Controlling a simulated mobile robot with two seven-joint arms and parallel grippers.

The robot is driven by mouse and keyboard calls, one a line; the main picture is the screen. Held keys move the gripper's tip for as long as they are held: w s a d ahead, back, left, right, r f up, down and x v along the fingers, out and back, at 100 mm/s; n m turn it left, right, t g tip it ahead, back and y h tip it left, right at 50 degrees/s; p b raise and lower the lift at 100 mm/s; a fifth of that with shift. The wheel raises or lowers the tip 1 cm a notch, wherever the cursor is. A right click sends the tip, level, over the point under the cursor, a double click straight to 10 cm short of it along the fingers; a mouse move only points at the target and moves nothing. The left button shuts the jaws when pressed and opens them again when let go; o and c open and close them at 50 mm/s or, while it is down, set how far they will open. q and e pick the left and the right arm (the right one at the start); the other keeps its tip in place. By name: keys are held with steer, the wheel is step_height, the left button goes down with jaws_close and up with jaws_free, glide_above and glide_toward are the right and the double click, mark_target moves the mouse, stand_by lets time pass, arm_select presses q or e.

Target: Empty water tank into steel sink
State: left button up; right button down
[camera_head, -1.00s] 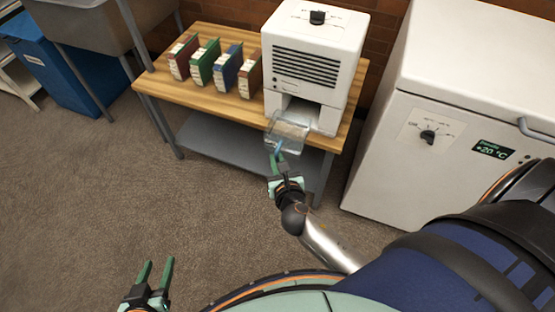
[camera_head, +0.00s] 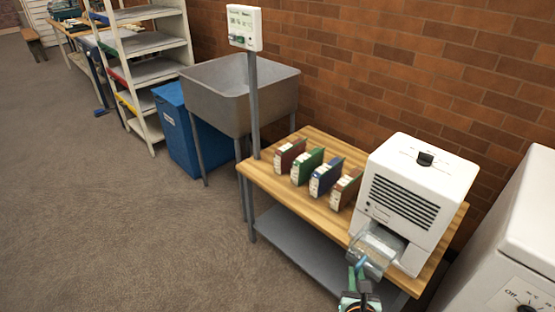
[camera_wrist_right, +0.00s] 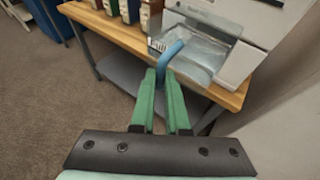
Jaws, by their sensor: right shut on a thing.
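The clear water tank (camera_head: 374,250) sits at the lower front opening of the white dehumidifier-like unit (camera_head: 412,195), partly out of it. Its blue handle shows in the right wrist view (camera_wrist_right: 171,50), where the clear tank (camera_wrist_right: 198,50) sticks out from the unit. My right gripper (camera_head: 358,278) is shut on the tank's blue handle, in front of the wooden table. The steel sink (camera_head: 238,93) stands left of the table, on legs, with an open basin. How much water the tank holds cannot be told. My left gripper is out of view.
Several coloured box files (camera_head: 325,176) stand upright on the wooden table (camera_head: 285,205), between sink and unit. A post with a control panel (camera_head: 244,27) rises at the sink's front right. A blue bin (camera_head: 185,130) and shelves are further left. Carpet (camera_head: 150,240) in front is clear.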

arm_select(q)
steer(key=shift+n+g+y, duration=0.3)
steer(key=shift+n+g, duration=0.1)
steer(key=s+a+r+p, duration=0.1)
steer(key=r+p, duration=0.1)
steer(key=p, duration=0.3)
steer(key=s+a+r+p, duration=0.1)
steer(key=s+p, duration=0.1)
steer(key=p, duration=0.3)
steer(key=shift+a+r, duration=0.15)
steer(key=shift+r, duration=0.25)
arm_select(e)
steer(key=s+a+r+n+y, duration=0.1)
steer(key=s+r+y, duration=0.1)
steer(key=r, duration=1.1)
steer(key=s+a+r+n+y, duration=0.1)
steer(key=s+r+n, duration=0.1)
steer(key=r, duration=1.1)
steer(key=shift+s+a+t+y, duration=0.3)
steer(key=shift+s+y, duration=0.1)
